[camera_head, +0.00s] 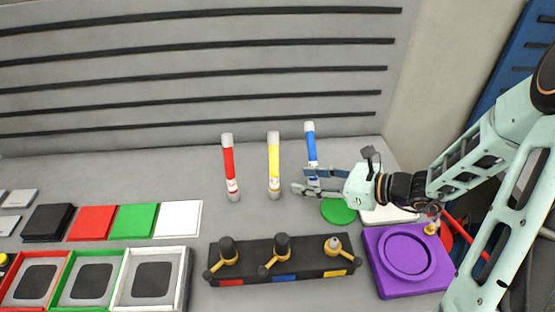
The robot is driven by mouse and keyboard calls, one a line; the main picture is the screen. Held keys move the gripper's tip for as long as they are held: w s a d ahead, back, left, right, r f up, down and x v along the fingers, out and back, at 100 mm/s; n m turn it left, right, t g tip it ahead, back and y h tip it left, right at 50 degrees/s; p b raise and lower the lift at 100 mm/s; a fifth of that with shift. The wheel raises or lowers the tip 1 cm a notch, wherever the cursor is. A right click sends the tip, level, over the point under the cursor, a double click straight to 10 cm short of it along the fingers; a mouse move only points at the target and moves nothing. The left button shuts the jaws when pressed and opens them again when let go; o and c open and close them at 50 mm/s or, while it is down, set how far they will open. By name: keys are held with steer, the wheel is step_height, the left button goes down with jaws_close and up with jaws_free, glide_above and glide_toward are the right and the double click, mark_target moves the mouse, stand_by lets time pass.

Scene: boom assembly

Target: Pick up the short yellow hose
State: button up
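The short yellow hose (274,158) stands upright on the grey table near the back wall, between a red hose (228,165) and a blue hose (310,140). It has white ends. My gripper (300,180) reaches in from the right, its fingers pointing left toward the yellow hose's lower part. The fingers are apart, with a gap between their tips and the yellow hose. The gripper overlaps the lower part of the blue hose in the picture; whether they touch cannot be told.
A black block (282,259) with yellow-handled valves stands in front. A purple fixture (410,257), a green disc (338,211) and a white piece lie below my arm. Coloured plates (136,221) and framed trays (90,283) are at left.

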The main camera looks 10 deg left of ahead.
mark_target(275, 177)
steer(key=x, duration=1)
steer(key=shift+a, duration=0.35)
steer(key=shift+s, duration=0.1)
steer(key=shift+r, duration=0.1)
jaws_close()
